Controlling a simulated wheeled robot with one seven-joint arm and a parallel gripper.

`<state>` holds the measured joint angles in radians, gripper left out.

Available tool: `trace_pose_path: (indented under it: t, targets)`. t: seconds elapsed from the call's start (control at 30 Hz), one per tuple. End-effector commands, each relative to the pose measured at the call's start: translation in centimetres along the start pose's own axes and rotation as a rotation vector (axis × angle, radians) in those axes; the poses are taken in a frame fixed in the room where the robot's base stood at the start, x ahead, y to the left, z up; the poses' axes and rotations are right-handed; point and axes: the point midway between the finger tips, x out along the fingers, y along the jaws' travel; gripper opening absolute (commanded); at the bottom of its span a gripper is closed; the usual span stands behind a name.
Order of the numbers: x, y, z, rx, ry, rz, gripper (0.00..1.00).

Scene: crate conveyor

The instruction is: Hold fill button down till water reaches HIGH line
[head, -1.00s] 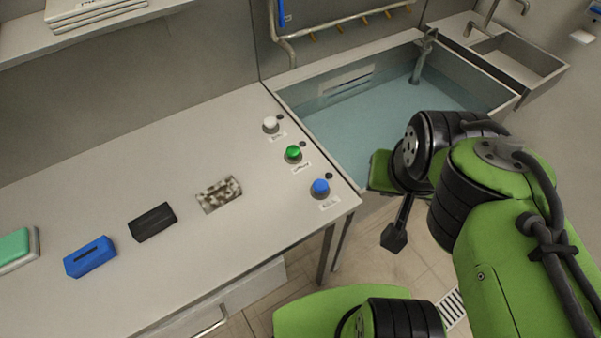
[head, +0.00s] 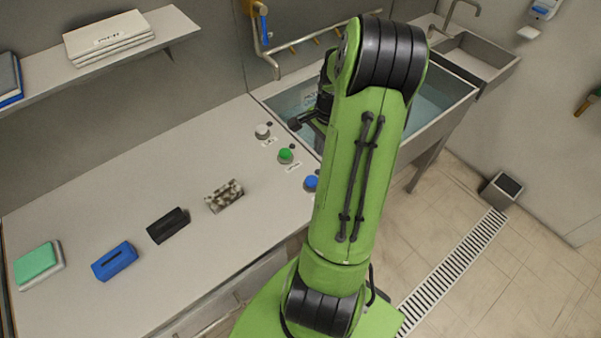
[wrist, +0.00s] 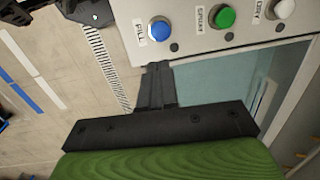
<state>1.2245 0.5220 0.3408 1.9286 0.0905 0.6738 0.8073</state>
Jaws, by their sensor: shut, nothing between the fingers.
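The blue button (head: 311,182) stands at the counter's front right corner, just left of my arm. In the wrist view the blue button (wrist: 159,31) carries a FILL label. The water tank (head: 446,122) is behind my arm, with bluish water (head: 426,101) in it. My arm hides much of the tank, and I cannot make out a HIGH line. My gripper (head: 294,124) is shut and empty, near the tank's left edge. In the wrist view my gripper (wrist: 157,66) points toward the blue button, with a gap in the picture; contact is not visible.
A green button (head: 285,156) and a white button (head: 262,131) are in line with the blue one. A speckled block (head: 224,196), black block (head: 168,225), blue block (head: 115,261) and green sponge-like block (head: 37,264) lie on the counter (head: 130,190). Pipes run above the tank.

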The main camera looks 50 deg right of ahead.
Motion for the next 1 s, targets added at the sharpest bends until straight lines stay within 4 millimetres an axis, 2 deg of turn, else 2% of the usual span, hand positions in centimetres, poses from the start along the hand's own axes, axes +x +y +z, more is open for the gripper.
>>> trace_pose_path:
  t: [0.17, 0.27, 0.7, 0.83, 1.0]
  targets:
    - [0.3, 0.0, 0.1, -0.003, -0.001, 0.001, 0.0]
    - [1.4, 0.1, 0.1, -0.003, -0.003, 0.003, 0.0]
    - [10.8, 0.1, 0.2, -0.005, -0.005, 0.004, 0.0]
    - [12.9, 0.0, 0.1, -0.005, -0.003, 0.002, 0.0]
    - [14.0, 0.0, 0.1, -0.005, 0.001, 0.001, 0.0]
